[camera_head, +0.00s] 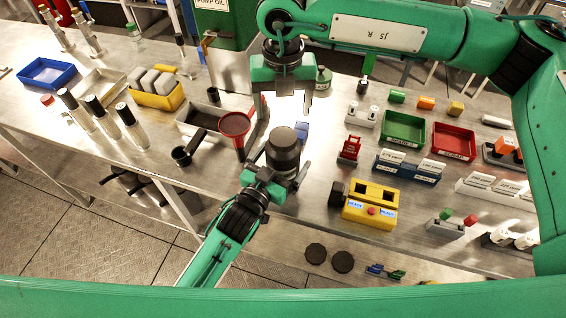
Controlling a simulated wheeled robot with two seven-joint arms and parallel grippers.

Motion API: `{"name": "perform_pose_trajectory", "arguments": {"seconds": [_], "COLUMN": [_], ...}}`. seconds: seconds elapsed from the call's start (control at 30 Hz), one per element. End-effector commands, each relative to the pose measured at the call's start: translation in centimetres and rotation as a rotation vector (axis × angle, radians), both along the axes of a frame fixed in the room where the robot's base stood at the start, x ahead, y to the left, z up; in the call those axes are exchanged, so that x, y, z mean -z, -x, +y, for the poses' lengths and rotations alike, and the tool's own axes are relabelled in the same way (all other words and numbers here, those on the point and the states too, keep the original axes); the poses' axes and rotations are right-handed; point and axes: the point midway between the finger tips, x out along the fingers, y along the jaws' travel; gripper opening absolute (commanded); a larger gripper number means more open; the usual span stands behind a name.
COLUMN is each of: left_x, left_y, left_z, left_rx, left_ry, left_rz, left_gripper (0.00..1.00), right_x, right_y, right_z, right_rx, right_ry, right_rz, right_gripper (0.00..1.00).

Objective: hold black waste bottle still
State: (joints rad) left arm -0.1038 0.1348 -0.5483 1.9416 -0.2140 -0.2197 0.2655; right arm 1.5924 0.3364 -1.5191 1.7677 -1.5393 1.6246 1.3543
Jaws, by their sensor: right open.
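The black waste bottle (283,148) stands upright on the steel table near the middle of the view, with its dark round cap facing up. My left gripper (277,170) comes in from below and has its fingers on both sides of the bottle's lower body, seemingly closed on it; the contact itself is partly hidden. My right gripper (287,103) is above and behind the bottle in the picture, pointing down. Its two fingers are apart with nothing between them.
A red funnel (235,125) and a black cup with a handle (187,151) are close on the left. A yellow box with a red button (370,205) and a red tool (349,150) are to the right. Green (404,132) and red (454,141) trays lie farther right.

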Motion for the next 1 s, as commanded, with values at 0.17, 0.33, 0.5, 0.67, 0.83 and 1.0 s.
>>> {"name": "perform_pose_trajectory", "arguments": {"seconds": [0.17,0.33,0.5,0.67,0.83,1.0], "left_x": [0.01,0.0,0.0,0.0,0.0,0.0], "left_y": [-0.09,-0.07,-0.07,-0.07,-0.05,-0.05], "left_z": [-0.05,-0.04,-0.03,-0.03,-0.03,-0.03], "left_rx": [0.0,0.0,0.0,0.0,0.0,0.0], "left_ry": [0.0,0.0,0.0,0.0,0.0,0.0], "left_rz": [0.0,0.0,0.0,0.0,0.0,0.0], "left_gripper": [1.0,0.84,0.51,0.2,0.13,0.13], "right_x": [0.0,0.0,0.0,0.0,0.02,0.05], "right_y": [0.0,0.0,0.0,0.01,0.03,0.07], "right_z": [0.01,0.01,0.01,0.01,0.05,0.09], "right_rx": [0.0,0.0,0.0,0.004,0.095,0.319], "right_ry": [0.0,0.0,0.0,0.0,-0.001,-0.001], "right_rz": [0.0,0.0,0.0,0.0,0.001,0.002], "right_gripper": [0.75,0.75,0.75,0.75,0.75,0.75]}}
